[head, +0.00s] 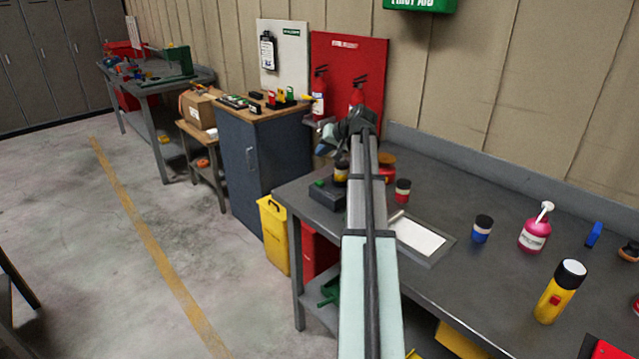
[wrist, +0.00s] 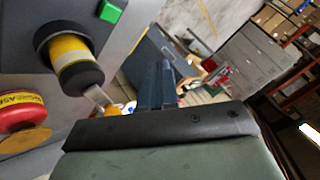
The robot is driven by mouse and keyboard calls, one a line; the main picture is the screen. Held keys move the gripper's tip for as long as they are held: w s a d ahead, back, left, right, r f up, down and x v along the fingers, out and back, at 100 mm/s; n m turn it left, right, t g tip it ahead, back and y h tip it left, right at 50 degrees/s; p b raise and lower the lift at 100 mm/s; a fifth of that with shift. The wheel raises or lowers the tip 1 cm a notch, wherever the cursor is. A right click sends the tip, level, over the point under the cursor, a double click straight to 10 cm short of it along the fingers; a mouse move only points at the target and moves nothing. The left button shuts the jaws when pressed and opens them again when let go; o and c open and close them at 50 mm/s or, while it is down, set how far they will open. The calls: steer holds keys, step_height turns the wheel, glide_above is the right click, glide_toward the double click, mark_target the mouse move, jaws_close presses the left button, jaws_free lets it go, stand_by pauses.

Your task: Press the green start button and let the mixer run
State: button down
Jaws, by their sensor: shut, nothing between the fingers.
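The mixer (head: 326,197) is a dark box near the left end of the grey workbench. The green start button (head: 320,183) is on its top left; the button also shows at the top of the wrist view (wrist: 111,10). A jar with a dark lid and yellow band (head: 341,172) stands on the mixer; in the wrist view the jar (wrist: 75,62) is left of my fingers. My gripper (head: 326,146) is above and behind the mixer, apart from the button. In the wrist view my gripper (wrist: 157,82) has its fingers together and empty. My arm hides part of the mixer's right side.
A grey cabinet (head: 265,165) is left of the bench. Bare bench lies between the items.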

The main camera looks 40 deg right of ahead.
mark_target(322, 183)
steer(key=shift+f, duration=3.9)
steer(key=shift+s+a+f, duration=0.1)
steer(key=shift+a+f, duration=0.05)
steer(key=shift+f, duration=0.7)
steer(key=shift+f, duration=0.1)
steer(key=shift+r, duration=0.3)
steer(key=shift+d+r, duration=0.2)
steer(key=shift+r, duration=0.55)
steer(key=shift+r, duration=0.1)
